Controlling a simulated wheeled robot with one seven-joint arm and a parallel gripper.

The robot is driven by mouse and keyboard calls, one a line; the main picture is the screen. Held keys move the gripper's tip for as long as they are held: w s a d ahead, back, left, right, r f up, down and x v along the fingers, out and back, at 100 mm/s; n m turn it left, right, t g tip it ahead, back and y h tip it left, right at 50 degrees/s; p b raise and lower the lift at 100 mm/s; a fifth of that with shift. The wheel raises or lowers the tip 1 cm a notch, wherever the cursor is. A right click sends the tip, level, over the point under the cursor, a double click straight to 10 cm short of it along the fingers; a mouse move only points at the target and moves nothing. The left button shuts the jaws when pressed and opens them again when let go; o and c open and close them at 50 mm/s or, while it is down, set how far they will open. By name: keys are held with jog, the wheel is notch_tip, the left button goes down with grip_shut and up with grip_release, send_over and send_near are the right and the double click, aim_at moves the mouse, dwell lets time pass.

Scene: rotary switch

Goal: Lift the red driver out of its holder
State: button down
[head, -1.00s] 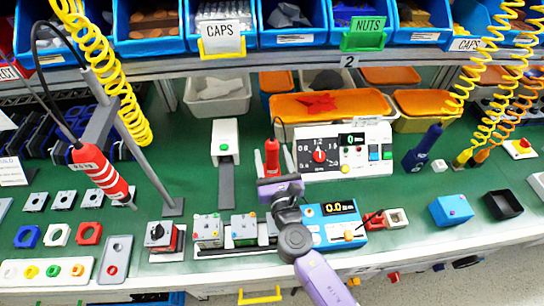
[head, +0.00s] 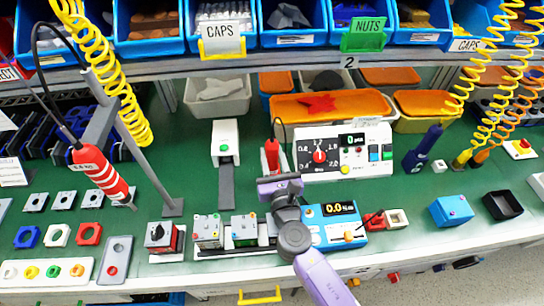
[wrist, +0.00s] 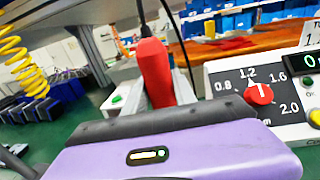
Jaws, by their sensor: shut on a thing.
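The red driver (head: 271,157) stands upright at the middle of the bench, just left of the white panel with a red dial. Its red handle (wrist: 154,70) fills the space between my fingers in the wrist view, with a dark cable at its top. My gripper (head: 274,175) is shut on the handle, with a grey finger on each side of it. My purple gripper body hides the driver's lower part and its holder, so I cannot tell how deep the driver sits.
The white dial panel (head: 374,164) stands close on the right, also large in the wrist view (wrist: 230,77). A white-topped device (head: 225,140) stands to the left. A blue meter box (head: 335,236) lies right of my wrist. Another red tool (head: 100,175) hangs far left.

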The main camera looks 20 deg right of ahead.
notch_tip(320, 180, up, 20)
jog(key=p, duration=0.9)
jog(key=shift+r, duration=0.1)
jog(key=c, duration=1.7)
grip_release()
grip_shut()
